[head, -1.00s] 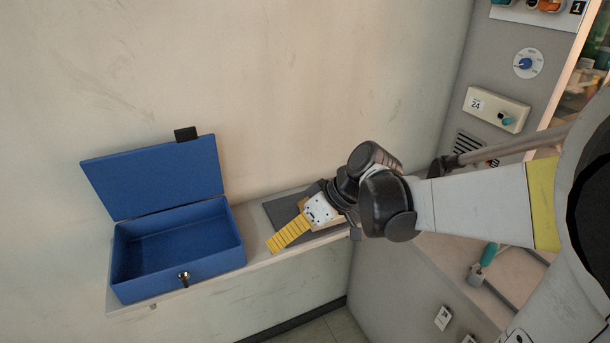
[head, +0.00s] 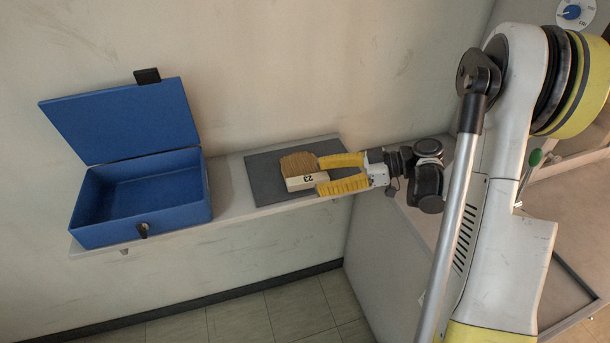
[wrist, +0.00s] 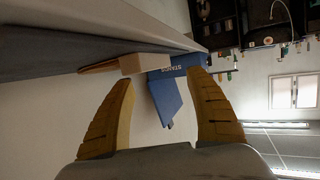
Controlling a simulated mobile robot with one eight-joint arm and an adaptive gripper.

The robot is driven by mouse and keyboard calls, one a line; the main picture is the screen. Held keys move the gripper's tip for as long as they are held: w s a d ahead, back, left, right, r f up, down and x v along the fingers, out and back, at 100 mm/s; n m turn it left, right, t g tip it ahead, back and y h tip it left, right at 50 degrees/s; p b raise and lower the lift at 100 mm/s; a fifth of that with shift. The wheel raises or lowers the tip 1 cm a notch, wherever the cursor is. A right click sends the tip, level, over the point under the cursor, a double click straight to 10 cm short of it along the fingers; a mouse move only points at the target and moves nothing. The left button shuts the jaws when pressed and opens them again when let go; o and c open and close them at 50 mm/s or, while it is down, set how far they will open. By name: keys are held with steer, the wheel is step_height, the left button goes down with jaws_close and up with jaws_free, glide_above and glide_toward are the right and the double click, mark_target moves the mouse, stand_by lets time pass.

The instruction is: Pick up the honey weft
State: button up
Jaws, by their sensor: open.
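The honey weft appears to be the brush with honey-coloured bristles (head: 299,162) and a pale block marked 23. It lies on a dark grey mat (head: 264,184) on the wall shelf. In the wrist view the brush (wrist: 131,64) shows just beyond the left fingertip, under the shelf edge in that tilted picture. My gripper (head: 319,176) is open, with yellow fingers pointing left at the brush's right end. The fingertips are close to the block; I cannot tell whether they touch it. In the wrist view the space between my fingers (wrist: 163,78) holds nothing.
An open, empty blue box (head: 143,218) with its lid raised stands on the left of the shelf (head: 228,187). The wall rises close behind. A grey cabinet (head: 385,255) stands at the shelf's right end. The shelf between box and mat is bare.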

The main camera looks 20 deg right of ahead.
mark_target(301, 179)
steer(key=x, duration=0.1)
steer(key=b+x, duration=0.1)
steer(key=x, duration=0.1)
steer(key=b+x, duration=0.1)
steer(key=shift+w+f, duration=0.45)
steer(key=shift+w+a, duration=0.15)
steer(key=shift+a, duration=0.2)
steer(key=c, duration=1.4)
